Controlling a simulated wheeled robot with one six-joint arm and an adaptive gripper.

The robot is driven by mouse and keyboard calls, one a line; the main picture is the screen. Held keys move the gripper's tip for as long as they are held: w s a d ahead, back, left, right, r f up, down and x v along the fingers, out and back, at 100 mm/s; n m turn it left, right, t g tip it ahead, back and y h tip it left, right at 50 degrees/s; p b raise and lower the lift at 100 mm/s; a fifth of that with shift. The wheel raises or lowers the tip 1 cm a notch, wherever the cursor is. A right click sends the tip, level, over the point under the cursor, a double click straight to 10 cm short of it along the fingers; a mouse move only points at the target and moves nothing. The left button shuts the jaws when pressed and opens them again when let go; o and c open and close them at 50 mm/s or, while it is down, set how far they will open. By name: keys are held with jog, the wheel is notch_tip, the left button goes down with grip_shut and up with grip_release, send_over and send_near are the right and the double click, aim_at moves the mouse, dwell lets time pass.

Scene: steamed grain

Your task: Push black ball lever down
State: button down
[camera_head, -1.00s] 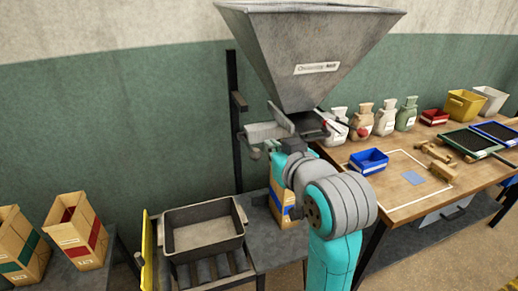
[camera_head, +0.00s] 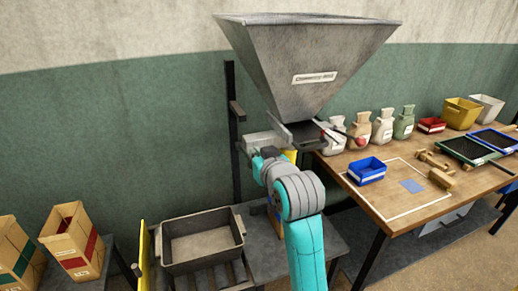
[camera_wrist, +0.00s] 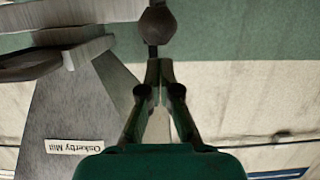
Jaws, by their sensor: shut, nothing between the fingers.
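The black ball (camera_wrist: 157,25) of the lever shows at the top centre of the wrist view, on a short dark stem. My gripper (camera_wrist: 160,68) is shut and empty, its fingertips close to the stem end and ball. I cannot tell whether they touch. In the head view my gripper (camera_head: 257,160) is at the left side of the hopper outlet, by the grey cylinder housing (camera_head: 262,143). My gripper and wrist hide the black ball there.
The grey hopper (camera_head: 305,60) stands above. A red ball lever (camera_head: 360,141) sticks out at its right. A dark tray (camera_head: 203,238) stands below left. The workbench (camera_head: 400,200) at right holds several sacks and a blue bin (camera_head: 367,170).

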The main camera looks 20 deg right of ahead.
jog(key=shift+f, duration=0.6)
jog(key=shift+f, duration=0.1)
notch_tip(320, 180, down, 16)
jog(key=w+t, duration=0.1)
jog(key=t, duration=0.8)
jog(key=shift+w, duration=0.25)
jog(key=shift+f, duration=0.25)
dwell(0.6)
jog(key=shift+r, duration=0.1)
